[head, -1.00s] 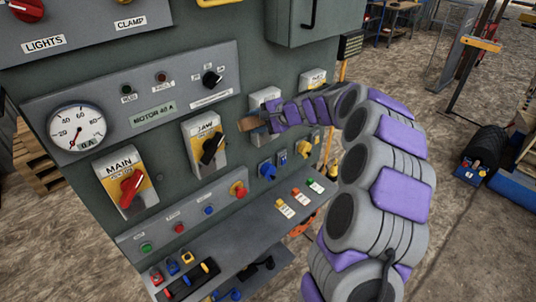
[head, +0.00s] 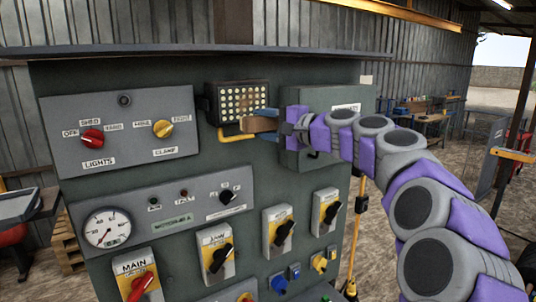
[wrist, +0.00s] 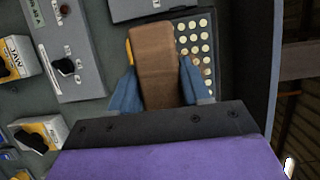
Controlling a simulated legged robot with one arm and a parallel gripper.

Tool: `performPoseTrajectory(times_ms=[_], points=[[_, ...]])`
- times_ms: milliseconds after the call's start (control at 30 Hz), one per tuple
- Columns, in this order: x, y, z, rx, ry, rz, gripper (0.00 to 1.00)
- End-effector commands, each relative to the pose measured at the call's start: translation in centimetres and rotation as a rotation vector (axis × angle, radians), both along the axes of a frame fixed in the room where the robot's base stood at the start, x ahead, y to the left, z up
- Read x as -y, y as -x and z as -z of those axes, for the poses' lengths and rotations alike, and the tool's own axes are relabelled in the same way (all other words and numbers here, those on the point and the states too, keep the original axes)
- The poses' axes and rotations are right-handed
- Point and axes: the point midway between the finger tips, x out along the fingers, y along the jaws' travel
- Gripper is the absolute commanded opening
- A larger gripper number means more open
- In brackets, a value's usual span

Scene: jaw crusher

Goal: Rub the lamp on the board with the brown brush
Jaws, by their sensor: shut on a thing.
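The lamp (head: 240,98) is a dark box with rows of pale round lights, high on the grey-green board (head: 180,262). It also shows in the wrist view (wrist: 207,50), partly hidden behind the brush. The brown brush (head: 259,124) is a block held in my gripper (head: 284,124). In the wrist view the brush (wrist: 153,62) stands between two blue fingers, and my gripper (wrist: 160,88) is shut on it. In the head view the brush overlaps the lamp's lower right part. I cannot tell whether it touches the lamp.
A yellow handle (head: 236,137) sits just under the lamp. A grey box (head: 318,150) juts from the board behind my gripper. Left of the lamp is a panel with a red LIGHTS knob (head: 91,138) and a yellow CLAMP knob (head: 162,128). Several switches and a gauge (head: 107,227) are below.

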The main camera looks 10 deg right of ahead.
Motion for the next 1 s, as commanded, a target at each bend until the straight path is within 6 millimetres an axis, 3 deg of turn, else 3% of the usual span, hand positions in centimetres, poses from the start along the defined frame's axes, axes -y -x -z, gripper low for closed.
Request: performPoseTrajectory(times_ms=[133,367,667,1000], points=[[-1.0,0.8,-2.4,0.022,-0.003,-0.013,0.23],[-1.1,0.7,-3.1,0.028,-0.006,-0.018,0.23],[-0.7,-1.5,-2.9,0.024,-0.011,-0.019,0.23],[-2.2,-4.2,-3.1,0.028,-0.008,-0.017,0.23]])
